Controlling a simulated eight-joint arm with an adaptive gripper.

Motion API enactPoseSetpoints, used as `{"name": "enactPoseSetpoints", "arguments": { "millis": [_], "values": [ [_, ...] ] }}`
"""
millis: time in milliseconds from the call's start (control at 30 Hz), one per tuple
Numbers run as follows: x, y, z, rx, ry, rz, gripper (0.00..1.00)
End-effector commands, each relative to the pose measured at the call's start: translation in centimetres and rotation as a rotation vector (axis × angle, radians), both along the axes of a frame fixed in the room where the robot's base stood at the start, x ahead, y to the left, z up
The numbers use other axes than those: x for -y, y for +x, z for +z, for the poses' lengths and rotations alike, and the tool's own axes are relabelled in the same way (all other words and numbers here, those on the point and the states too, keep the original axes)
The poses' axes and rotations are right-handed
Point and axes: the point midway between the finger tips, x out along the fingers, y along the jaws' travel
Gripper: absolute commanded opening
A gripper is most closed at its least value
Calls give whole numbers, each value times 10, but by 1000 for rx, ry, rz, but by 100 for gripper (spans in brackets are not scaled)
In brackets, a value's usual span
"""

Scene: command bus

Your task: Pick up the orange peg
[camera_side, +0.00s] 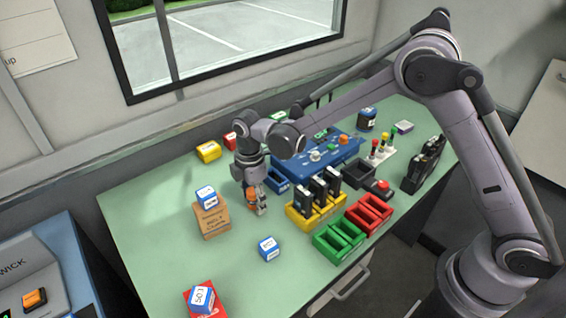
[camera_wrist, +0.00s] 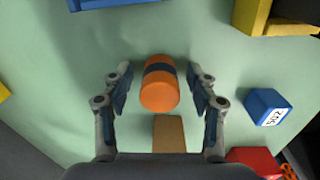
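The orange peg (camera_wrist: 160,84) is a short orange cylinder with a dark blue band. In the wrist view it lies between the two fingers of my gripper (camera_wrist: 157,75), with a visible gap on each side. The fingers are open and do not touch it. In the side view my gripper (camera_side: 256,205) is low over the table, left of the blue tray, and a bit of the orange peg (camera_side: 251,193) shows at its fingers. The fingers hide part of the peg there, so I cannot tell its exact height above the table.
A cardboard box (camera_side: 214,222) with a blue-white cube (camera_side: 207,196) on top stands close left. A blue tray (camera_side: 279,181) and a yellow rack (camera_side: 301,219) with black modules are close right. Another blue cube (camera_side: 268,248) sits in front. The green table (camera_side: 150,240) is clear at far left.

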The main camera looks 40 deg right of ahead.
Motion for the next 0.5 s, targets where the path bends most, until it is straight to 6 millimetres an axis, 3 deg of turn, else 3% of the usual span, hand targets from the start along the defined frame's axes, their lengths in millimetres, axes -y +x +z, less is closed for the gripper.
{"name": "enactPoseSetpoints", "arguments": {
  "millis": [33, 167, 500],
  "values": [
    [0, 0, 0, 0, 0, 0, 40],
    [0, 0, 0, 0, 0, 0, 2],
    [0, 0, 1, 0, 0, 0, 1]
  ]
}}
